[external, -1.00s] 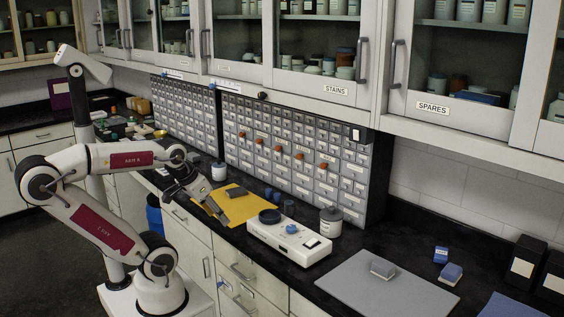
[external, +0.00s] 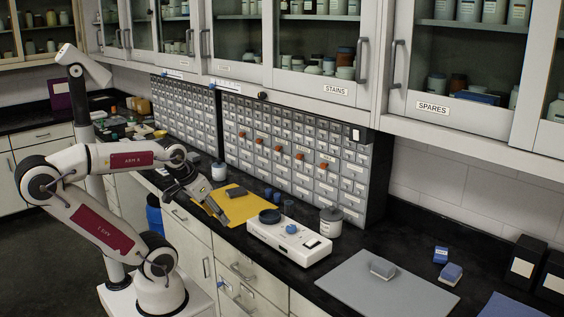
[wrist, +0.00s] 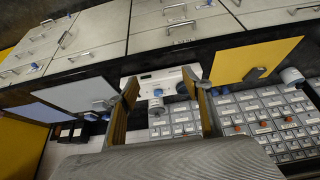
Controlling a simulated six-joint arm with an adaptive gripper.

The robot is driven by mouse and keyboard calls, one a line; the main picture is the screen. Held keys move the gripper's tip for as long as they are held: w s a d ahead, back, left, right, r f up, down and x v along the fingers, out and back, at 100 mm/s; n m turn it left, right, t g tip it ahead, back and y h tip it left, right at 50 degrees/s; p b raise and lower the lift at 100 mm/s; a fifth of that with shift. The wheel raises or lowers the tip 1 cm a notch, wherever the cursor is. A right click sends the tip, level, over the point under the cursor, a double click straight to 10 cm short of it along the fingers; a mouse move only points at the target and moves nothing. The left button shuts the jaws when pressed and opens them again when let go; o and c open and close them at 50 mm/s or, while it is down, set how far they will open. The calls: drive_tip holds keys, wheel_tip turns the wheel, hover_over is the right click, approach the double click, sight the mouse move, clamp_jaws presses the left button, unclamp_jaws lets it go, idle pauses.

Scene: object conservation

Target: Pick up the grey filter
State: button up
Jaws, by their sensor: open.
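A small dark grey block (external: 237,191), which may be the grey filter, lies on the yellow mat (external: 243,208). It also shows in the wrist view (wrist: 257,73), to the right of the fingers. A lighter grey block (external: 382,267) lies on the grey mat (external: 362,290), so I cannot tell for certain which is the filter. My gripper (external: 222,217) is open and empty, over the front edge of the yellow mat, just in front of the dark block. In the wrist view, the fingers (wrist: 160,82) stand wide apart with the white device beyond.
A white device (external: 290,238) with a dark round plate and blue knob stands right of the yellow mat. Two blue-and-white blocks (external: 451,273) lie at the right. A drawer cabinet (external: 290,150) lines the back.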

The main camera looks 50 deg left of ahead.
drive_tip(key=shift+c, duration=0.2)
idle(0.5)
drive_tip(key=w+a+r+m+t+y, duration=0.1)
drive_tip(key=w+a+r+t, duration=0.1)
drive_tip(key=w+a, duration=0.6)
drive_tip(key=w+a+r+t+y, duration=0.15)
drive_tip(key=w+a, duration=0.25)
drive_tip(key=w, duration=0.8)
drive_tip(key=w+a+r+m+t+y, duration=0.1)
drive_tip(key=w+a+r+t, duration=0.15)
drive_tip(key=w+a, duration=0.6)
drive_tip(key=w+f+m+t+h, duration=0.15)
drive_tip(key=w+f+h, duration=0.25)
drive_tip(key=w+f, duration=0.4)
drive_tip(key=f+m+h, duration=0.1)
drive_tip(key=f+h, duration=0.1)
drive_tip(key=f, duration=0.2)
drive_tip(key=d+f+m+g+h, duration=0.1)
drive_tip(key=f+h, duration=0.1)
drive_tip(key=f, duration=0.1)
drive_tip(key=s+f+m+g+h, duration=0.1)
drive_tip(key=f+h, duration=0.1)
drive_tip(key=f, duration=0.2)
drive_tip(key=shift+s+d+f+g+h, duration=0.1)
drive_tip(key=shift+d+f+g+h, duration=0.15)
drive_tip(key=shift+f+h, duration=0.1)
